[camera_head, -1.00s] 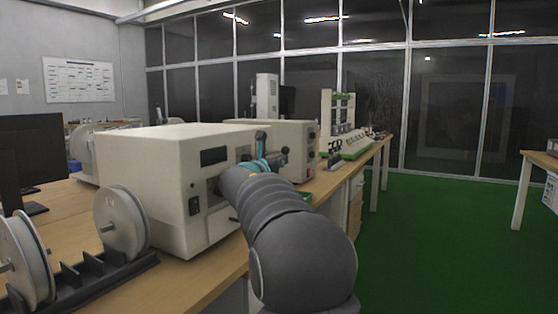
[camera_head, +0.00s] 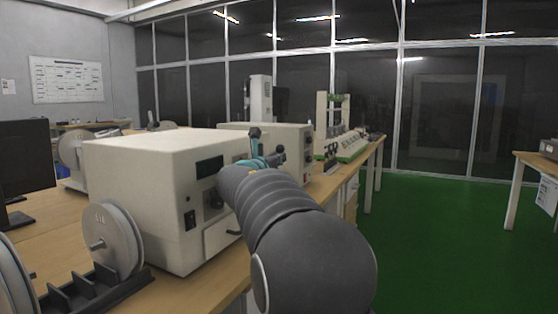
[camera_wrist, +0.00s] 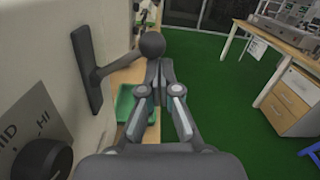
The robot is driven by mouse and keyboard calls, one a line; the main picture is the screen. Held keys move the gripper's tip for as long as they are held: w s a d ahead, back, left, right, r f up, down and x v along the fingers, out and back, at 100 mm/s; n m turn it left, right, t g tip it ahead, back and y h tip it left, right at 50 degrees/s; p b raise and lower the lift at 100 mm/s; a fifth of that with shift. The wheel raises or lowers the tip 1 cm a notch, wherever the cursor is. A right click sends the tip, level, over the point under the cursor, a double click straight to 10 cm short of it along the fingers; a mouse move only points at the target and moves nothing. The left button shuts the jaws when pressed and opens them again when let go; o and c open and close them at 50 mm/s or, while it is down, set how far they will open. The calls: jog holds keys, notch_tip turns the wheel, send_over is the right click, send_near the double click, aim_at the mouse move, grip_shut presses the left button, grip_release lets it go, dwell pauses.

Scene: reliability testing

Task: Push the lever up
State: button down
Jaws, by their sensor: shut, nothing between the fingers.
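The lever (camera_wrist: 116,68) shows in the wrist view as a dark arm reaching out from a dark plate (camera_wrist: 88,70) on the machine's pale front, ending in a round knob (camera_wrist: 152,45). My gripper (camera_wrist: 159,68) is shut and empty, its fingertips right at the underside of the knob. They overlap the knob in the picture; I cannot tell whether they touch. In the head view the pale box machine (camera_head: 140,190) stands on the bench, and my arm hides part of its front. The lever is small and hard to make out there.
A round dial (camera_wrist: 42,160) marked "HI" sits on the machine front in the wrist view. A green tray (camera_wrist: 136,108) lies below my gripper. Metal spools (camera_head: 113,240) stand on the bench (camera_head: 190,290) at front left.

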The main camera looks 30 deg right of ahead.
notch_tip(320, 180, down, 4)
jog(key=s+f+b, duration=0.1)
jog(key=s+b, duration=0.1)
jog(key=b, duration=0.2)
jog(key=v, duration=0.9)
jog(key=shift+a+r, duration=0.35)
jog(key=shift+r, duration=0.3)
jog(key=shift+s, duration=0.15)
